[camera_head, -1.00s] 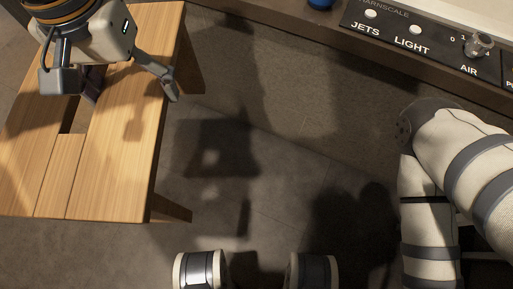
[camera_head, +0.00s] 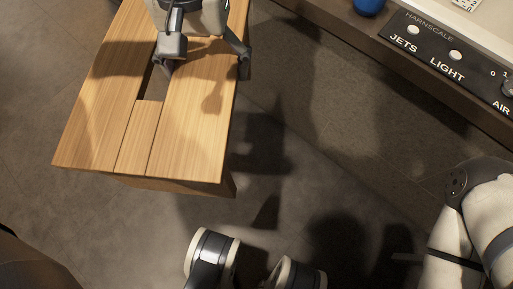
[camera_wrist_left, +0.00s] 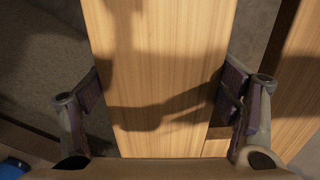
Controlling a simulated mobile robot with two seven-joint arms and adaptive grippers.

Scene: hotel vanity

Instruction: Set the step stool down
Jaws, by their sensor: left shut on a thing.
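The wooden step stool (camera_head: 102,120) is upright at the upper left of the head view, with a slot between its planks. My left gripper (camera_head: 205,68) is shut on the stool's right plank. One finger is at the slot and the other is at the outer right edge. In the left wrist view, the plank (camera_wrist_left: 160,60) runs between the two fingers of the left gripper (camera_wrist_left: 163,102). The stool's feet are mostly hidden, and I cannot tell whether they touch the floor.
A counter edge with a black control panel (camera_head: 432,52) runs along the upper right. A blue object (camera_head: 368,5) sits on it. Dark tiled floor (camera_head: 335,150) lies clear between stool and counter. A dark rounded thing (camera_head: 25,262) shows at the lower left.

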